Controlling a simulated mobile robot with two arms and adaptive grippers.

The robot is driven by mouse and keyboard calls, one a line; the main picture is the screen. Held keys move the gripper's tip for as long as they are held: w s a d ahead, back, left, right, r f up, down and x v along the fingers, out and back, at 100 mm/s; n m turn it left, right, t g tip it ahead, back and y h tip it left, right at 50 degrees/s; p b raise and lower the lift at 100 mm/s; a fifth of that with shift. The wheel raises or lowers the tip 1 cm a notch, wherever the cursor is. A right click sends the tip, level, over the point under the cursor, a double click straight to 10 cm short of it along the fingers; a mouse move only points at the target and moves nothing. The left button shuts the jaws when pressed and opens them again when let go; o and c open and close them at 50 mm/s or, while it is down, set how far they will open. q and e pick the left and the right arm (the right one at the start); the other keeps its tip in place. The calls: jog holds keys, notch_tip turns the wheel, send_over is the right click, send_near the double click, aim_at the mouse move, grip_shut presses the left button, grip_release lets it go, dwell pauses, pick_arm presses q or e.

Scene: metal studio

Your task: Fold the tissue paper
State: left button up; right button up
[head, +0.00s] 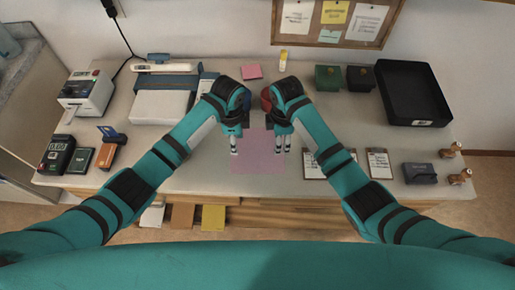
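The pink tissue paper (257,163) lies flat on the table near its front edge, in the middle of the head view. It looks spread out, and its far part shows between my two grippers. My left gripper (234,147) points down at the tissue's left edge; its fingers overlap in this view, so its opening is hidden. My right gripper (283,145) points down at the tissue's right edge, with a small gap between its two pale fingers. I cannot tell whether either gripper touches the tissue.
Clipboards (379,164) and a dark box (419,173) lie to the right. A black tray (412,93) stands at the back right. A label printer (85,97), a white device (160,106) and a stapler-like orange item (112,152) stand left. A pink notepad (251,72) lies behind.

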pick_arm(q)
jog(key=shift+f, duration=1.4)
pick_arm(e)
jog(key=shift+f, duration=1.35)
pick_arm(q)
jog(key=shift+f, duration=0.15)
pick_arm(e)
jog(key=shift+f, duration=0.15)
pick_arm(q)
jog(key=shift+c, duration=1)
pick_arm(e)
jog(key=shift+c, duration=1)
pick_arm(q)
grip_shut()
pick_arm(e)
grip_shut()
